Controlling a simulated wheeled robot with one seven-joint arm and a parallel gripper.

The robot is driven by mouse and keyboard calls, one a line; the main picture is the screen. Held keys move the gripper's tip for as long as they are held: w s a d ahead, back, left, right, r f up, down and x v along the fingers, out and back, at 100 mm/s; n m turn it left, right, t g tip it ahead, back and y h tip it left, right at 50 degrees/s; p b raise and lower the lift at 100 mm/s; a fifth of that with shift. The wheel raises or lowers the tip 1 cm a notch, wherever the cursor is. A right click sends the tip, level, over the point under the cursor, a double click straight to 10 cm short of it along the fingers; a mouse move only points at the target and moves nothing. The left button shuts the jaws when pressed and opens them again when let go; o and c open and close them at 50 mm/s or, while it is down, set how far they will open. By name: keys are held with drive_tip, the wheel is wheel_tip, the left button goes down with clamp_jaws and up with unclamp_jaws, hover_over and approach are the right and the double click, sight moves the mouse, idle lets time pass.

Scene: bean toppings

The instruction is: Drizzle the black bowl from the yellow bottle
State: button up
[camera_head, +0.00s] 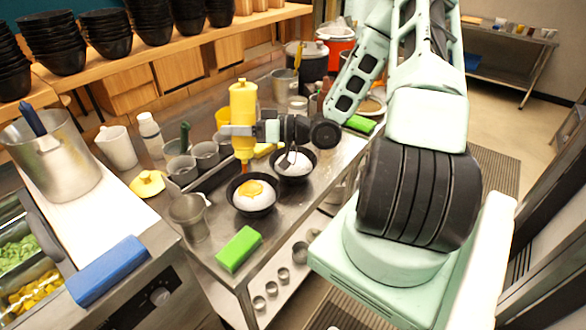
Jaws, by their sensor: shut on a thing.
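A yellow bottle (243,103) is in my gripper (243,131), upside down with its narrow orange-red tip pointing down. My gripper is shut on the bottle's side. The tip is just above a black bowl (252,207) on the steel table; this bowl holds white rice with an orange-yellow patch of sauce on top. A second black bowl (293,177) stands just behind and to the right, with white rice and a dark utensil-like shape over it. Whether sauce is flowing from the tip at this moment I cannot tell.
Metal cups (188,218) and a yellow lid-like piece (148,183) are left of the bowls. A green block (238,249) lies near the table's front edge. A white bottle (150,135) and pitcher (117,147) stand farther left. Stacked black bowls (106,33) fill the back shelf.

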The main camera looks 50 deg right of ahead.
idle(0.3)
drive_tip(key=d+f+m+t+h, duration=0.1)
drive_tip(key=d+m+h, duration=0.2)
drive_tip(key=d, duration=0.6)
drive_tip(key=w+d+f+m+t+h+p, duration=0.1)
drive_tip(key=d+h, duration=0.4)
drive_tip(key=d, duration=0.5)
drive_tip(key=shift+d+f+m+t+h, duration=0.35)
drive_tip(key=shift+f+m+t, duration=0.3)
drive_tip(key=shift+m, duration=0.35)
drive_tip(key=shift+w+r, duration=0.1)
